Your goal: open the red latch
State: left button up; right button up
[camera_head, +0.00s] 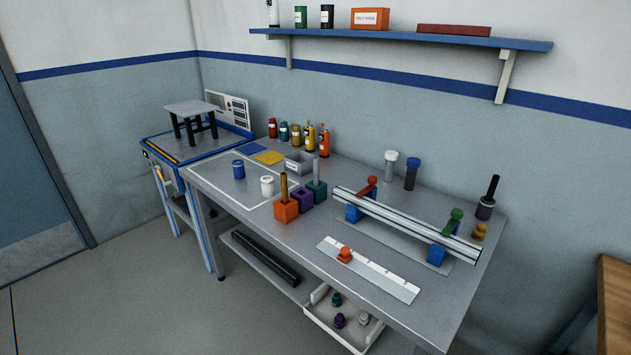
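The red latch (367,187) sits at the left end of a silver rail fixture on the grey workbench, above a blue support block (354,213). Its red lever is tilted, with its rounded end up to the right. I cannot tell from here whether it is open or closed. A green latch (452,221) of similar shape sits near the right end of the same rail (410,225). Neither of my grippers is in view.
The workbench (240,200) also holds a white ruler (385,276) with an orange knob, coloured blocks (287,209), several bottles (309,136) and two capped tubes (411,173). A blue shelf (400,40) hangs above. Floor is clear at front left.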

aim_at(372, 180)
jog(key=z, duration=0.05)
jog(key=k, duration=0.6)
jog(key=z, duration=0.45)
jog(key=i, duration=0.95)
jog(key=z, duration=0.3)
